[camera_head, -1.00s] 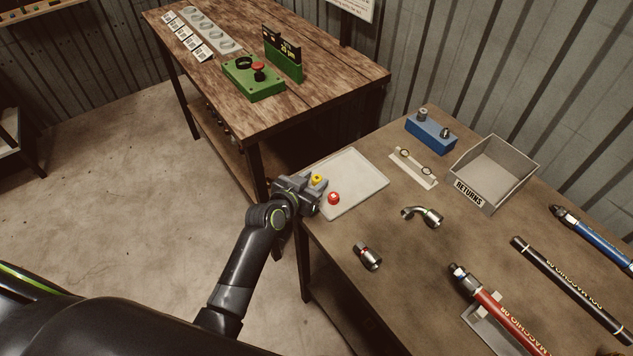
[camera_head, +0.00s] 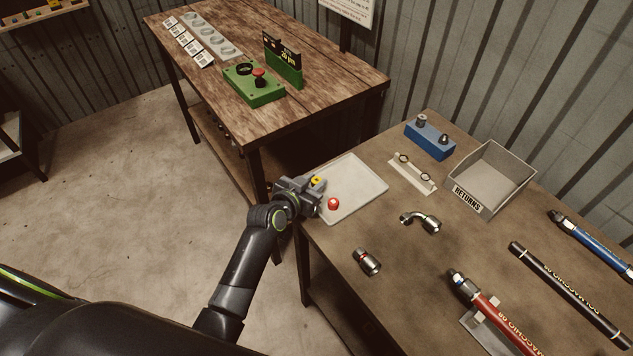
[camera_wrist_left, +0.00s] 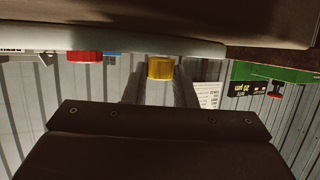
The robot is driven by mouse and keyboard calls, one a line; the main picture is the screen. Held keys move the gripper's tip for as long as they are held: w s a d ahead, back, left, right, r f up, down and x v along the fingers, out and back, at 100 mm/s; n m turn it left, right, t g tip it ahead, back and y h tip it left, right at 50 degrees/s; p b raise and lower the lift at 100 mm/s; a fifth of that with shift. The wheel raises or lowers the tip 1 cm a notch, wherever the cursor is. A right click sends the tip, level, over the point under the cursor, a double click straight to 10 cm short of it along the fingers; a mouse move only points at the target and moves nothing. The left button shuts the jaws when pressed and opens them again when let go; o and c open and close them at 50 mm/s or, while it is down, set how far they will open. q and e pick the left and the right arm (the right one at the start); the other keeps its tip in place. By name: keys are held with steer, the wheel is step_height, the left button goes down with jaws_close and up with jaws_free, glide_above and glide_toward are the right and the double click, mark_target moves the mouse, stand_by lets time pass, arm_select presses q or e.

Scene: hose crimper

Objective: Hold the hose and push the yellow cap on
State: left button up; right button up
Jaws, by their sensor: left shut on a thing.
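My left gripper (camera_head: 312,189) is at the near-left edge of the white tray and shut on the yellow cap (camera_head: 316,180). In the left wrist view the yellow cap (camera_wrist_left: 160,67) sits between the two finger tips. A red cap (camera_head: 333,203) lies on the tray (camera_head: 362,183), just right of the gripper; it also shows in the wrist view (camera_wrist_left: 85,56). Several hoses lie at the right of the table: a red one (camera_head: 492,310) on a grey holder, a black one (camera_head: 560,290) and a blue one (camera_head: 590,233). My right gripper is not in view.
A bent metal fitting (camera_head: 424,221) and a straight fitting (camera_head: 367,262) lie mid-table. A white rack (camera_head: 412,174), a blue block (camera_head: 430,139) and the RETURNS box (camera_head: 490,178) stand behind. A wooden table with a green button box (camera_head: 253,84) is at upper left.

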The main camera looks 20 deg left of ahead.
arm_select(q)
step_height(320, 180, up, 6)
steer(key=p, duration=0.4)
steer(key=shift+f, duration=0.15)
jaws_close()
steer(key=shift+f, duration=0.1)
